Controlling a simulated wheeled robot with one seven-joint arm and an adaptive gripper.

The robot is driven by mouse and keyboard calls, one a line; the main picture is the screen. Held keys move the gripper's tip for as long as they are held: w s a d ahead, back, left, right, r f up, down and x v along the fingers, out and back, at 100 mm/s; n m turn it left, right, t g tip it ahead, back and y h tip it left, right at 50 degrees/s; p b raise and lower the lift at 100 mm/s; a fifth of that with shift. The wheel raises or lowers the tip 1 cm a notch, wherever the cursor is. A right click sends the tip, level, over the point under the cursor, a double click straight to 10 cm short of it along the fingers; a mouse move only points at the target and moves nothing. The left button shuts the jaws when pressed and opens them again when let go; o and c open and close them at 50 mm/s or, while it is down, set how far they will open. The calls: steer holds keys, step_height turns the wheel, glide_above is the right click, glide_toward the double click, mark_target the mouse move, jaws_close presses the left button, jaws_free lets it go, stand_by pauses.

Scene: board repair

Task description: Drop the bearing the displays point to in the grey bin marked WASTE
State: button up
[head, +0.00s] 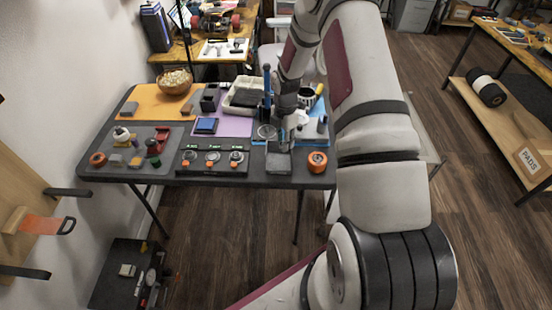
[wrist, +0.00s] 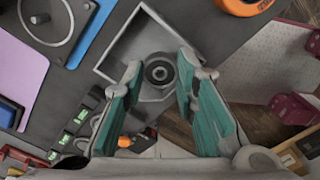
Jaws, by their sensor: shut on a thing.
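My gripper (wrist: 159,75) points down and is shut on a dark ring-shaped bearing (wrist: 159,72), which sits between the fingertips. Just beyond the bearing is a grey square bin (wrist: 120,57) with a pale rim; no marking on it can be read. In the head view the grey bin (head: 279,164) is at the table's front edge, and my gripper (head: 275,143) is close above its back side. The black panel with three displays (head: 212,157) lies left of the bin; its small green readouts (wrist: 82,115) also show in the wrist view but cannot be read.
An orange roll (head: 317,161) stands right of the bin. A grey mat (head: 110,162) with several small parts is at the left. A purple mat (head: 232,127), a pale tray (head: 240,108) and a wooden bowl (head: 174,84) lie farther back. The table edge is close in front.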

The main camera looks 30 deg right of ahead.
steer(key=shift+f, duration=1.05)
steer(key=o, duration=0.9)
steer(key=shift+o, duration=0.2)
steer(key=shift+r, duration=0.1)
step_height(320, 180, up, 12)
